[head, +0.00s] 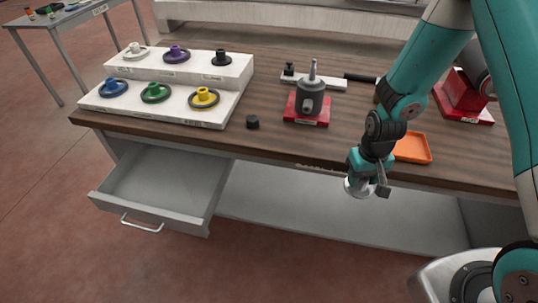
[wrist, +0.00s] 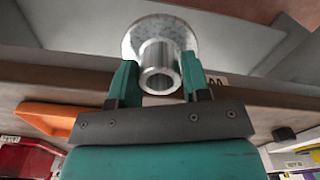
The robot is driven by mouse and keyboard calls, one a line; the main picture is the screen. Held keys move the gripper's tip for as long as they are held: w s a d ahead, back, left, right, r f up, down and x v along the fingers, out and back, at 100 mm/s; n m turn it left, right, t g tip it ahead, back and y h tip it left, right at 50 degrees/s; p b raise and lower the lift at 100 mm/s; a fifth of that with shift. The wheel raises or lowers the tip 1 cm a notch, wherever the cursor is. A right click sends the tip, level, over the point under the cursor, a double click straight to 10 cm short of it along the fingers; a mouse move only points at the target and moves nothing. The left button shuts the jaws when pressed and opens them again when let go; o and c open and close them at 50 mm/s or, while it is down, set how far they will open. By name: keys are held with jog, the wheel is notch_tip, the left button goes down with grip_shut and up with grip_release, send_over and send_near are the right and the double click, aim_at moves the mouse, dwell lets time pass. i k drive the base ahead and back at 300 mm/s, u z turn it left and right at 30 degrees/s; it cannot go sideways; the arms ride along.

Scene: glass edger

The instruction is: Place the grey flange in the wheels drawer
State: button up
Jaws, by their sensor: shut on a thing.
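My gripper (head: 372,180) is shut on the grey flange (head: 357,187), holding it in front of the bench's front edge. In the wrist view the fingers (wrist: 158,84) clasp the hub of the metallic flange (wrist: 160,40), with its round disc beyond them. An open, empty grey drawer (head: 165,187) with a bar handle sticks out under the left part of the bench, well to the left of my gripper. No label shows on the drawer. A small label, partly hidden by a finger, is on the bench edge in the wrist view.
The wooden bench (head: 270,132) carries a white stepped rack (head: 165,113) with several coloured flanges, a grey toolholder in a red block (head: 306,104), a small black cylinder (head: 253,122) and an orange tray (head: 413,148). A grey shelf (head: 300,200) lies below. Space before the bench is clear.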

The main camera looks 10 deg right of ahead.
aim_at(169, 185)
jog(key=u, duration=2.4)
jog(key=k, duration=0.45)
jog(key=z, duration=1.15)
jog(key=i, duration=0.75)
jog(key=z, duration=0.05)
